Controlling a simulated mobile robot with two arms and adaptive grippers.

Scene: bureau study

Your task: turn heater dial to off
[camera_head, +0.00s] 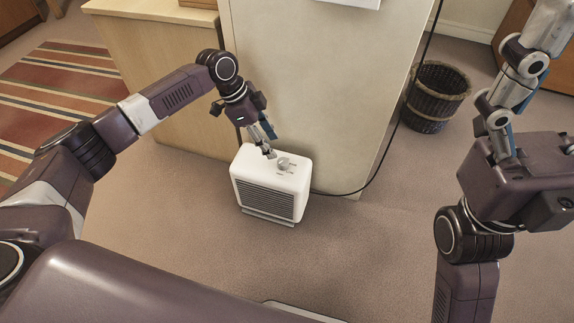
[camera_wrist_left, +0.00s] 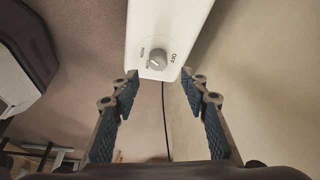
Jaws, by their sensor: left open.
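The white heater (camera_head: 268,190) stands on the carpet against the side of a cream cabinet, with a dark grille on its front. Its grey dial (camera_head: 284,163) is on the top face. In the left wrist view the dial (camera_wrist_left: 157,60) sits between printed labels, OFF on the right and another word on the left; its exact setting is hard to read. My left gripper (camera_head: 268,153) is open, just above the heater top beside the dial. In the wrist view its fingertips (camera_wrist_left: 160,80) are spread just below the dial, with nothing between them. My right gripper (camera_head: 508,95) is raised far right, its tips unclear.
The cream cabinet side (camera_head: 310,80) rises right behind the heater. A black cable (camera_head: 365,185) runs from the heater along the floor and upward. A dark wicker basket (camera_head: 437,95) stands at the back right. Carpet in front of the heater is clear.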

